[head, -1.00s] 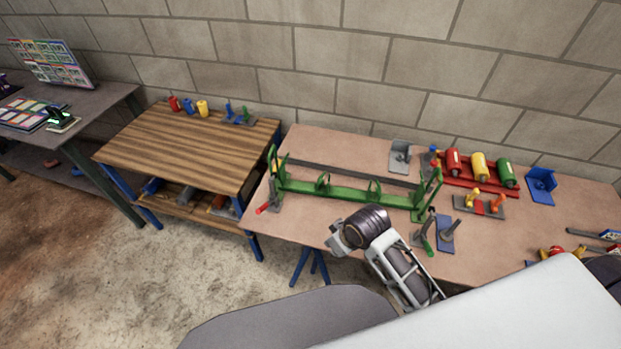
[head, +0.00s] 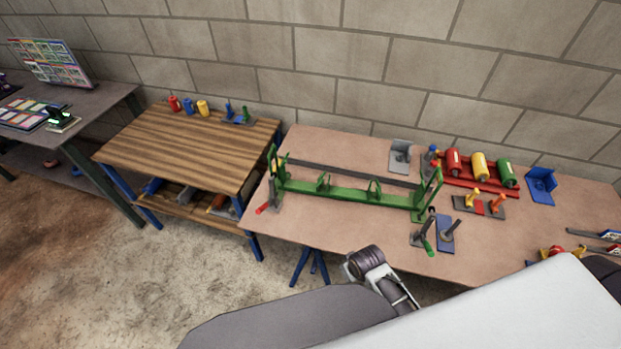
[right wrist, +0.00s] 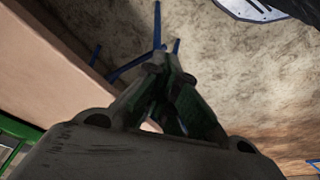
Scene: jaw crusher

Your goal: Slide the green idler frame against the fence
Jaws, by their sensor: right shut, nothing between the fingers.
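The green idler frame (head: 350,194) lies lengthwise on the pinkish workbench, with uprights at both ends. The dark fence bar (head: 345,173) runs behind it, and a narrow strip of bench top shows between them. Part of the green frame shows at the lower left of the right wrist view (right wrist: 18,129). My right arm is off the bench's front edge in the head view, where its fingers cannot be made out. In the right wrist view my right gripper (right wrist: 165,62) is shut and empty over the floor, apart from the frame. My left gripper is not in view.
A red-handled clamp (head: 268,207) is by the frame's left end, and a green-handled one (head: 427,243) by the right. A blue plate fixture (head: 446,232), a red roller rack (head: 478,170) and a grey bracket (head: 400,152) stand rightward. The bench front centre is clear.

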